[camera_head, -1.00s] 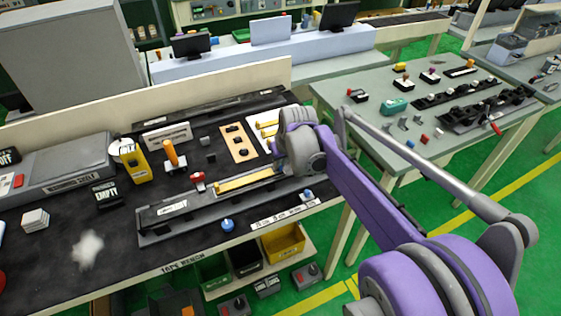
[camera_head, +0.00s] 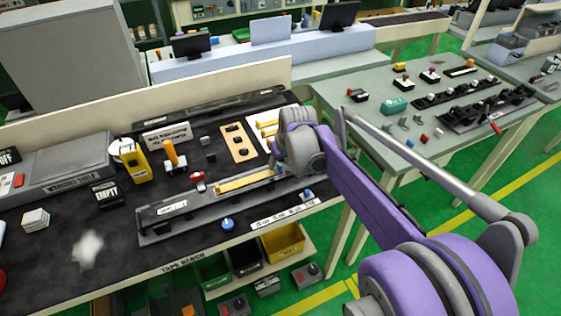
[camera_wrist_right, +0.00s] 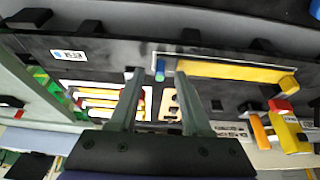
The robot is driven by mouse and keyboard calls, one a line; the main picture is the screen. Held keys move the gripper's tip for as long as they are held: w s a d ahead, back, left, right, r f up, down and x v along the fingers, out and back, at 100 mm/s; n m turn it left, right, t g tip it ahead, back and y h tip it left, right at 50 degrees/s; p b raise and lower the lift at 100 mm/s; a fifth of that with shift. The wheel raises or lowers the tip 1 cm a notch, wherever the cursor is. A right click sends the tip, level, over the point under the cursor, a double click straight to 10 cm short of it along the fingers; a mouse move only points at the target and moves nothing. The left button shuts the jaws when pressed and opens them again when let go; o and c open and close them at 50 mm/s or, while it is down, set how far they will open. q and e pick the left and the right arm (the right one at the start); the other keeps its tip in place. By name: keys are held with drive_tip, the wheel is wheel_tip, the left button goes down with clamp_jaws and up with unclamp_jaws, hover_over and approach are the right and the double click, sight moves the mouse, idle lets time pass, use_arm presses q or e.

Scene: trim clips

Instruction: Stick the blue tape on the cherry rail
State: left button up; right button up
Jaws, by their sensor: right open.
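A yellow strip (camera_head: 245,182) lies lengthwise on a long grey-black rail (camera_head: 160,228) on the bench; it also shows in the right wrist view (camera_wrist_right: 225,70). A small blue piece (camera_wrist_right: 160,66) sits at the strip's end in that view, with a green piece (camera_wrist_right: 161,88) close by. I cannot tell whether the blue piece is joined to the strip. My right gripper (camera_wrist_right: 160,74) is open, its two fingers apart on either side of the blue piece. Its fingertips are hidden in the head view. No rail is readable as cherry. My left gripper is not in view.
A white card (camera_wrist_right: 72,86) holds several yellow strips with coloured ends. A wooden board (camera_head: 236,146) lies behind the rail. A red clip (camera_head: 197,178), an orange-handled tool (camera_head: 170,152) and a blue knob (camera_head: 228,225) stand nearby.

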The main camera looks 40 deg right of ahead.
drive_tip(key=shift+r, duration=0.1)
drive_tip(key=v, duration=1.1)
drive_tip(key=s+a+f+n+t+y+p, duration=0.1)
drive_tip(key=s+a+f+n, duration=0.1)
drive_tip(key=s+a+f, duration=1.2)
drive_tip(key=a+f, duration=0.1)
drive_tip(key=a, duration=0.3)
drive_tip(key=shift+s+a+f+n, duration=0.2)
drive_tip(key=shift+s+a+n, duration=0.05)
drive_tip(key=shift+s+n, duration=0.05)
